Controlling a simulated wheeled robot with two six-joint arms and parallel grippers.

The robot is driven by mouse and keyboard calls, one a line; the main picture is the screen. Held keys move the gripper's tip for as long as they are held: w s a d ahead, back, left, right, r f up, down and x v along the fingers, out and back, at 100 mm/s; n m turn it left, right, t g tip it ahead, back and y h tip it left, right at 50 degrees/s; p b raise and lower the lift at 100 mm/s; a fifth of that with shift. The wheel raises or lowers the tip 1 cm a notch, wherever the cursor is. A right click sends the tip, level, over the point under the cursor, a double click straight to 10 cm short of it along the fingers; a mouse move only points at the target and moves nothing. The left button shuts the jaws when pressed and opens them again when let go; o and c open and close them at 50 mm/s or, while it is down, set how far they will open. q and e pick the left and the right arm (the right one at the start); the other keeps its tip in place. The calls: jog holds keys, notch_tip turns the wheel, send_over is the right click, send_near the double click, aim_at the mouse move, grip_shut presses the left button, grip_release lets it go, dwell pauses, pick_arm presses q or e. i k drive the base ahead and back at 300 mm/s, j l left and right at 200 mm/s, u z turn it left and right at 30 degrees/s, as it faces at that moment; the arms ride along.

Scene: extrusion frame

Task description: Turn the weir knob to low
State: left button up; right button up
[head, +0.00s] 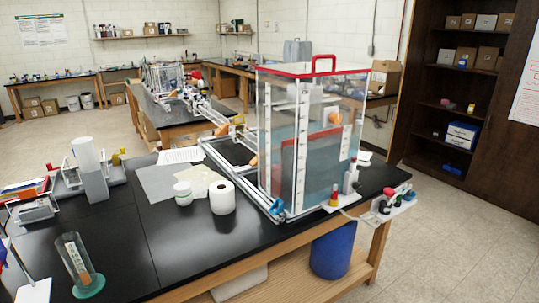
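A clear water tank (312,135) with a red-edged lid and red handle stands on the right end of the black bench. Blue-tinted water and a red-topped inner plate (318,138) show inside it. A red and yellow knob (335,194) stands upright on a small white plate at the tank's front corner. I cannot tell which knob is the weir knob, nor read any setting marks. Neither of my grippers is in view.
A white roll (222,197), a white jar (183,193) and papers (160,183) lie left of the tank. A glass cylinder (79,264) stands at the front left. A blue barrel (333,250) is under the bench. The floor to the right is clear up to dark shelves (466,90).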

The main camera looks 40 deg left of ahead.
aim_at(336, 119)
jog(key=u, duration=1.2)
